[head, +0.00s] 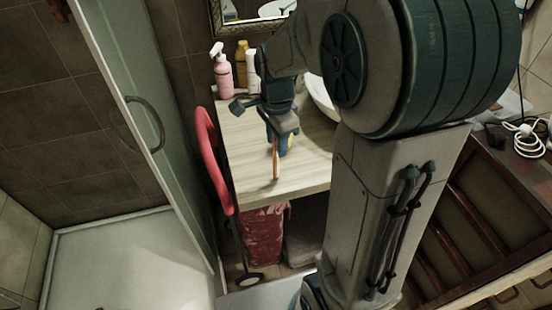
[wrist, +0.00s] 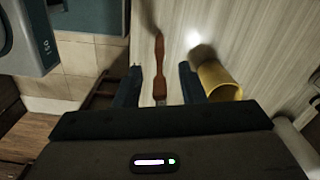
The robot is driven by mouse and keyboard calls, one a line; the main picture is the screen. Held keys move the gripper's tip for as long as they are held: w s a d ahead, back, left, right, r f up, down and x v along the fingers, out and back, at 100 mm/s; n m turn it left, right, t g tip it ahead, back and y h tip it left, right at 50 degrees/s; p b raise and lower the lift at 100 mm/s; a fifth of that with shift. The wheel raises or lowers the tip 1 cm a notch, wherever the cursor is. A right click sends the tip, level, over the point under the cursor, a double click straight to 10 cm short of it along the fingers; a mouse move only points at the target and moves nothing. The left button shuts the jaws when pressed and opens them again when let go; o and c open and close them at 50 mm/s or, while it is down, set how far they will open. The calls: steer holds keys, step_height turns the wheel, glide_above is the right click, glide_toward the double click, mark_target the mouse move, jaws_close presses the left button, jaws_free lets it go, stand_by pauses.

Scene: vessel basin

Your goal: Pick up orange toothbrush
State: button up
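The orange toothbrush (wrist: 159,70) lies on the wooden counter and shows between the two fingers of my gripper (wrist: 160,85) in the wrist view. The fingers are apart, with a gap on both sides of the toothbrush. In the head view the toothbrush (head: 276,160) shows just below my gripper (head: 280,140), near the counter's front part. I cannot tell the exact height of the fingertips above the counter. A yellow cup (wrist: 218,82) stands close beside the right finger in the wrist view.
A pink spray bottle (head: 222,75), a yellow bottle (head: 241,64) and a white bottle (head: 253,72) stand at the back left of the counter (head: 240,140). A white basin (head: 320,98) is partly hidden by my arm. A red-handled cart (head: 209,150) stands at the counter's left side.

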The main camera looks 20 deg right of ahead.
jaws_close()
steer(key=shift+r, duration=0.15)
